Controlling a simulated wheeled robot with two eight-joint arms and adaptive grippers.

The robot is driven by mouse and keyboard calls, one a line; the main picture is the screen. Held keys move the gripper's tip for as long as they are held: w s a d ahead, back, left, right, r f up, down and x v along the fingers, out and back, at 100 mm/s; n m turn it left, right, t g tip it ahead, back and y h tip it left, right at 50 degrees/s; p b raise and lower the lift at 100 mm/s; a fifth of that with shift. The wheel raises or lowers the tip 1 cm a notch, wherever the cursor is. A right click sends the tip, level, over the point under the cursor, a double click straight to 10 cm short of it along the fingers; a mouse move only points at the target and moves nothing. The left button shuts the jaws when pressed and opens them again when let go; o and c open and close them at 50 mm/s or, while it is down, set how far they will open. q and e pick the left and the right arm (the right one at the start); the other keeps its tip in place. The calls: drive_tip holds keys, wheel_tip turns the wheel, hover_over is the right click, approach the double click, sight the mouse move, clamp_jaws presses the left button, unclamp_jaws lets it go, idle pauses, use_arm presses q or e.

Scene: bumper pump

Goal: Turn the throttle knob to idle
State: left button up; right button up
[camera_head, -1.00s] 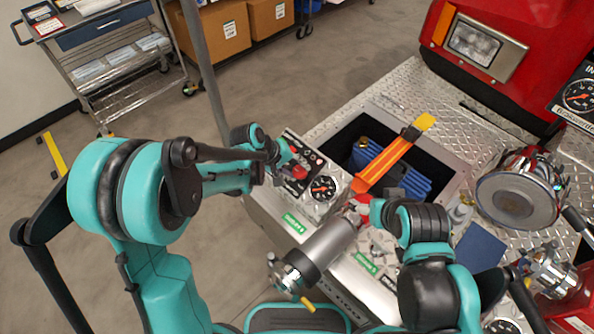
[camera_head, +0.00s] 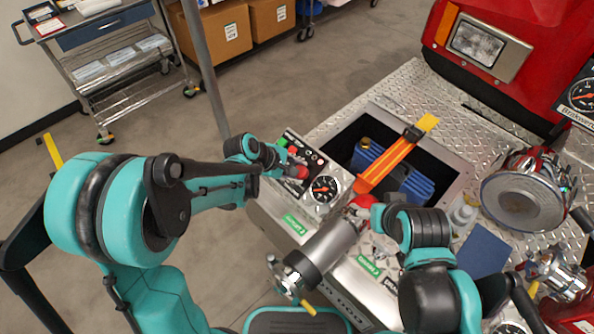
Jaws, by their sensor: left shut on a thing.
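The control panel (camera_head: 324,163) is a dark plate on a metal box at the middle of the head view, with a round gauge (camera_head: 325,189) at its near end. My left gripper (camera_head: 295,167) reaches in from the left to the panel and is shut on a small red thing there, apparently the throttle knob (camera_head: 298,172). The gripper hides much of it, so its setting cannot be read. My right gripper (camera_head: 362,206) is at the top of a grey cylinder nozzle, at a red part; whether its fingers are closed is not clear.
The grey nozzle (camera_head: 333,242) stands in front of the panel. Behind it, an open bin (camera_head: 462,172) holds blue items with an orange-yellow strap (camera_head: 390,163) across. A large capped fitting (camera_head: 523,200) is at right. A grey pole (camera_head: 205,75) stands behind my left arm.

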use_arm(q)
drive_tip(key=shift+n, duration=0.3)
drive_tip(key=o, duration=1.1)
drive_tip(key=shift+o, duration=0.2)
drive_tip(key=v, duration=1.2)
drive_tip(key=s+a+m+t+y, duration=0.2)
drive_tip(key=s+a+m+y, duration=0.4)
drive_tip(key=s+a+m, duration=0.5)
drive_tip(key=s+r+m, duration=0.1)
drive_tip(key=s+m, duration=0.2)
drive_tip(key=shift+t, duration=0.4)
